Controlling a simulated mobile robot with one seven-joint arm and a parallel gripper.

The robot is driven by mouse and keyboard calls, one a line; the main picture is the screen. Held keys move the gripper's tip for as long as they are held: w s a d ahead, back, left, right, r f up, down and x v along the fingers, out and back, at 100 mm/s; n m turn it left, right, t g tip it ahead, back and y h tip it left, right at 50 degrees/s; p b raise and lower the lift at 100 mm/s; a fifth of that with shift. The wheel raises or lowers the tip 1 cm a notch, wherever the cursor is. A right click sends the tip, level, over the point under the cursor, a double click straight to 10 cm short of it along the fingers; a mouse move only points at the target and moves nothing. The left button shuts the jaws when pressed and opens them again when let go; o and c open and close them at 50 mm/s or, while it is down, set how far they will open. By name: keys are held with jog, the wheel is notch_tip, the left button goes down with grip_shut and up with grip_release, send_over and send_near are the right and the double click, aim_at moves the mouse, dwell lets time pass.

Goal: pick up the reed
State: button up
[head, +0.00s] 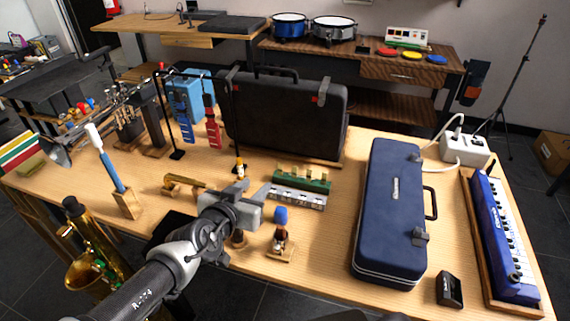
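My gripper (256,190) is over the middle of the table, with its fingers pointing away from the camera. Its two fingers look apart, with nothing visible between them. I cannot single out the reed with certainty. Several small tan pieces stand along a green holder (317,184), just right of and beyond my gripper. A small yellow and white piece (239,164) stands just beyond the gripper. My arm hides part of the tabletop.
A long blue case (392,205) and a blue keyboard (503,235) lie to the right. A brass neck piece (178,183) and a blue-handled swab (110,171) are left. Bare wood (335,225) shows before the blue case.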

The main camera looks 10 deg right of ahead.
jog(key=b, duration=0.4)
send_near(280, 165)
jog(key=w, duration=0.1)
jog(key=w+f, duration=0.1)
jog(key=shift+w+d+f, duration=0.35)
jog(key=x, duration=0.2)
jog(key=b+x, duration=0.1)
jog(key=x, duration=0.1)
jog(key=shift+s+d, duration=0.15)
jog(key=shift+d, duration=0.25)
jog(key=shift+w+d+f, duration=0.15)
jog(key=shift+w+d, duration=0.1)
jog(key=shift+w, duration=0.3)
grip_shut()
